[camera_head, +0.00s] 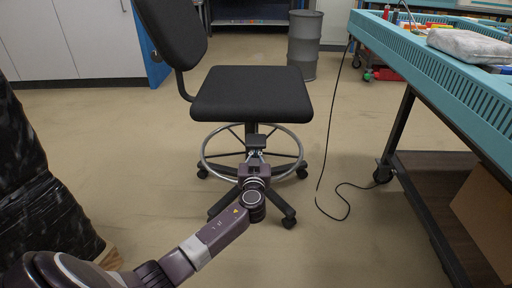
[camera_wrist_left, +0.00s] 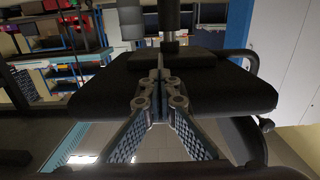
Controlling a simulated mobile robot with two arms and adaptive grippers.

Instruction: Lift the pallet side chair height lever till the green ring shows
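The black office chair (camera_head: 252,95) stands mid-floor in the head view. Its dark seat (camera_wrist_left: 215,88) also shows in the wrist view, with the post (camera_wrist_left: 169,22) above it. My left gripper (camera_head: 256,153) is low in front of the seat, near the chair's post. In the wrist view its two fingers (camera_wrist_left: 160,78) are drawn together, pointing toward the post. A small dark flat piece (camera_head: 257,140) sits just beyond the fingertips, perhaps the lever. I cannot tell whether the fingers hold it. I see no green ring. My right gripper is out of view.
A dark wrapped load (camera_head: 40,190) stands at the left with a bit of wood at its foot. A chrome foot ring (camera_head: 214,166) and wheeled base surround the chair post. A teal workbench (camera_head: 440,75) is at the right, and a black cable (camera_head: 322,180) lies near it.

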